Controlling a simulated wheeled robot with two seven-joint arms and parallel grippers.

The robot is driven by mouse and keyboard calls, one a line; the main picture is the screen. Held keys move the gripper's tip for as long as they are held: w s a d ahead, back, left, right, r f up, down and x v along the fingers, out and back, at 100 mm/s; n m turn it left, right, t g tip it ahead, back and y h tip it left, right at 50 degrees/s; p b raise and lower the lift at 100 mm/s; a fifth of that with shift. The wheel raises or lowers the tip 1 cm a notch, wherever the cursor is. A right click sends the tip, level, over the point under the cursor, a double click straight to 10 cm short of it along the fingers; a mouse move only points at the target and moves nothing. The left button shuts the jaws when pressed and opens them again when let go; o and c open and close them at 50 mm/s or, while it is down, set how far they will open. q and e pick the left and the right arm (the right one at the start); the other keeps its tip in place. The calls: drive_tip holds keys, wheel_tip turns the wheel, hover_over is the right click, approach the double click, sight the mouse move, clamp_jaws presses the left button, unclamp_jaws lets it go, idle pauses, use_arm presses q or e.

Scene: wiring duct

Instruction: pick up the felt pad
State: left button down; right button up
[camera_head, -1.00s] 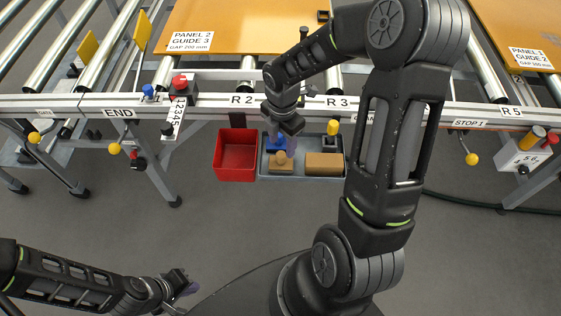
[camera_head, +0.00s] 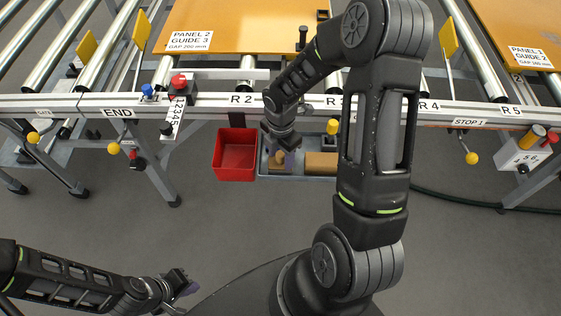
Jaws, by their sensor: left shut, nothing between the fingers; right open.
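A grey tray (camera_head: 262,171) hangs at the front of the conveyor frame. In it are a small tan block with a round knob (camera_head: 279,187) and a larger tan block (camera_head: 321,164). Which of them is the felt pad, I cannot tell for sure. My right gripper (camera_head: 283,160) is open, pointing down over the small knobbed block; whether it touches is unclear. It hides the back left of the tray. My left gripper (camera_head: 188,289) is shut and empty, low at the left over the floor, far from the tray.
A red bin (camera_head: 235,158) stands directly left of the tray. A yellow knob (camera_head: 332,127) rises at the tray's back. The conveyor rail (camera_head: 210,101) with labels runs behind, bearing orange panels (camera_head: 255,40). The floor in front of the tray is free.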

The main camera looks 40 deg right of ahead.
drive_tip(key=shift+c, duration=0.2)
idle(0.3)
clamp_jaws()
idle(0.3)
